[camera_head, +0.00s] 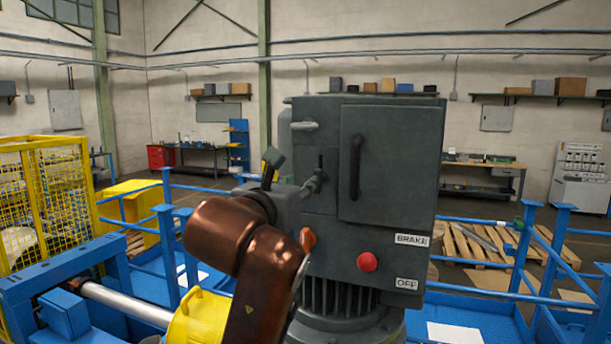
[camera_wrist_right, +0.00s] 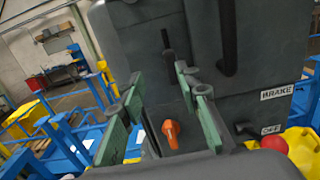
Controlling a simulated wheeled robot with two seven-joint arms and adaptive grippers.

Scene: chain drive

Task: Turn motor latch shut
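The grey motor housing (camera_head: 390,125) stands in front of me. An orange handle (camera_head: 307,239), possibly the motor latch, is low on its left side; in the right wrist view the orange handle (camera_wrist_right: 171,133) shows between my finger pads, beyond them. A dark lever sits in an upright slot (camera_head: 321,163) above it and also shows in the right wrist view. My right gripper (camera_head: 292,175) is open and empty in front of the housing's left part; its two green-grey fingers (camera_wrist_right: 160,85) are spread apart. I cannot tell whether they touch anything. My left gripper is not in view.
A red button (camera_head: 368,262) and the labels BRAKE (camera_head: 412,240) and OFF (camera_head: 407,284) are on the housing front. A large door handle (camera_head: 355,167) juts out to the upper right. Blue rails (camera_head: 470,289) flank the housing, and a yellow cage (camera_head: 45,190) stands left.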

